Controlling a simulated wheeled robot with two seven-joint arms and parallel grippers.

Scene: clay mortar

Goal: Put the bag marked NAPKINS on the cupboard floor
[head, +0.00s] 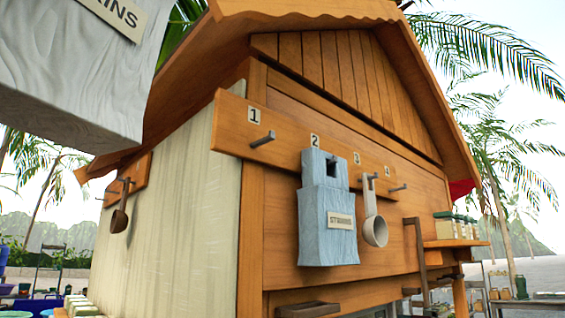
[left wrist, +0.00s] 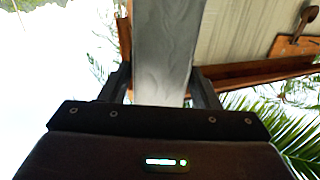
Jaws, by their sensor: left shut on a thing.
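The grey-white bag marked NAPKINS (head: 60,75) hangs large and close at the upper left of the head view, with only the end of its label, "KINS", showing. In the left wrist view my left gripper (left wrist: 162,85) is shut on the grey bag (left wrist: 165,40), one dark finger on each side. The gripper itself is outside the head view. My right gripper is in neither view. I cannot make out the cupboard floor in these frames.
A wooden hut front carries a numbered peg rail (head: 232,128). The peg by label 1 (head: 262,139) is bare. A pale blue bag (head: 327,215) and a ladle (head: 374,225) hang farther right. Jars (head: 455,226) stand on a side shelf. Another ladle (head: 119,218) hangs on the left wall.

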